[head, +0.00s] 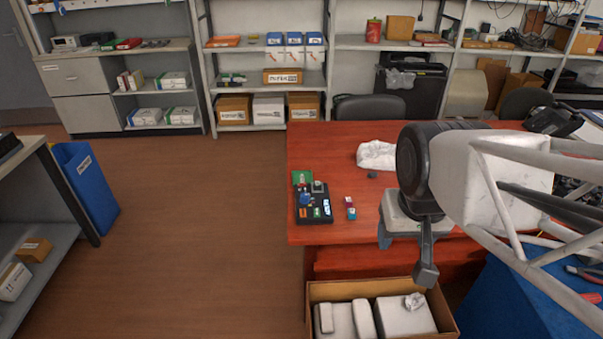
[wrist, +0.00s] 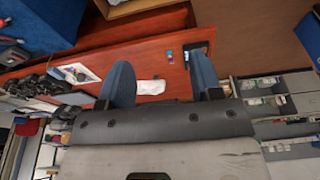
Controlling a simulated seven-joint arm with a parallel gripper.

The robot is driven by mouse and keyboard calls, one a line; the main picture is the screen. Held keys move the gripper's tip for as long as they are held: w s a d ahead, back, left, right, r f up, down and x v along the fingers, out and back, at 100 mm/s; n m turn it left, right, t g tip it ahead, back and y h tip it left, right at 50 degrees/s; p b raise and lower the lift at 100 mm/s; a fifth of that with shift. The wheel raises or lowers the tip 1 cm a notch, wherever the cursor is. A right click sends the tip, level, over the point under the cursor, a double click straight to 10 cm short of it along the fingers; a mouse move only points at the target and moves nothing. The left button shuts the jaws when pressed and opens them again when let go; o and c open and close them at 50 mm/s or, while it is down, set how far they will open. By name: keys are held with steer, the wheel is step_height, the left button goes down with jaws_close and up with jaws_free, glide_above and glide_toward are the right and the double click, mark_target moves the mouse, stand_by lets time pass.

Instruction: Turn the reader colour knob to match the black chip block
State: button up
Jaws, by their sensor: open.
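The black reader (head: 314,216) lies on the red table near its left edge, with a blue knob (head: 305,199) and green, orange and white patches on it. The knob's pointing is too small to read. A small dark block (head: 372,175) lies right of the reader; I cannot tell if it is the black chip block. Two small red and blue blocks (head: 350,208) sit closer to the reader. My gripper (head: 426,274) is well right of the reader, above the cardboard box at the table's front. In the wrist view my gripper (wrist: 160,62) is open and empty.
A crumpled white item (head: 377,155) lies on the red table (head: 335,145) behind the blocks. An open cardboard box (head: 312,295) with white packages stands at the table's front. A blue bin (head: 85,190) stands left on the floor. The table around the reader is mostly clear.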

steer(key=w+a+m, duration=0.2)
steer(key=w, duration=1.2)
steer(key=m+g, duration=0.3)
steer(key=m, duration=0.2)
glide_above(305, 195)
step_height(305, 195, down, 26)
steer(key=shift+s+f, duration=0.1)
steer(key=shift+s, duration=0.05)
steer(key=shift+f, duration=0.15)
steer(key=shift+f, duration=0.15)
steer(key=shift+f, duration=3.75)
